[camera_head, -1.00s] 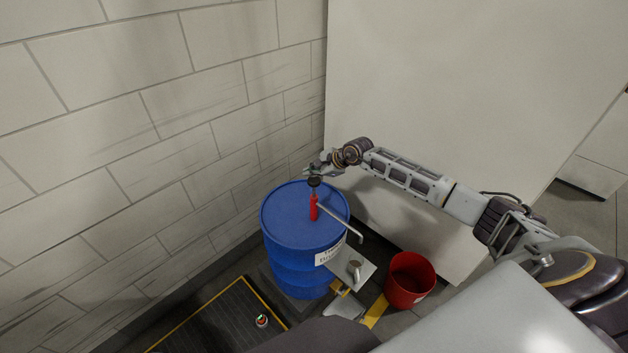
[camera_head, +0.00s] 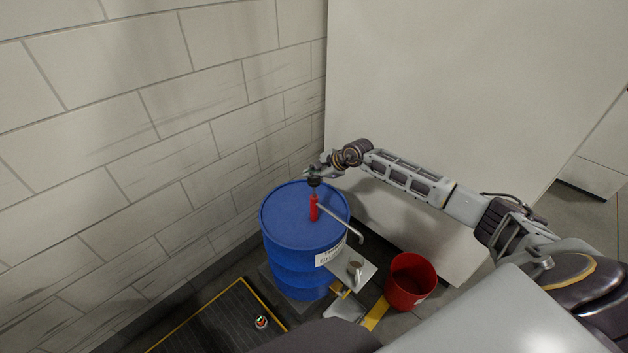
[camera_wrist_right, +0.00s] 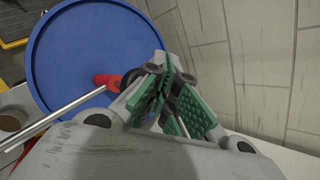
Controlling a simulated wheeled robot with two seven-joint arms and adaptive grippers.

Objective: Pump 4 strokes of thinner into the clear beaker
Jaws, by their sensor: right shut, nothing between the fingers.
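A blue drum (camera_head: 283,218) stands by the brick wall, with a red hand pump (camera_head: 314,208) on its lid. The pump has a dark knob (camera_head: 314,182) on top and a metal spout (camera_head: 345,225) reaching to the lower right. A small beaker (camera_head: 355,269) stands on a shelf at the drum's front, below the spout end; its contents cannot be made out. My right gripper (camera_head: 321,168) is at the pump's knob, shut and empty. My left gripper is not in view.
A red bucket (camera_head: 409,281) stands on the floor right of the shelf (camera_head: 368,272). A dark mat with yellow edges (camera_head: 205,325) lies at the lower left, with a small object (camera_head: 261,322) on it. A white panel (camera_head: 450,100) stands behind my right arm.

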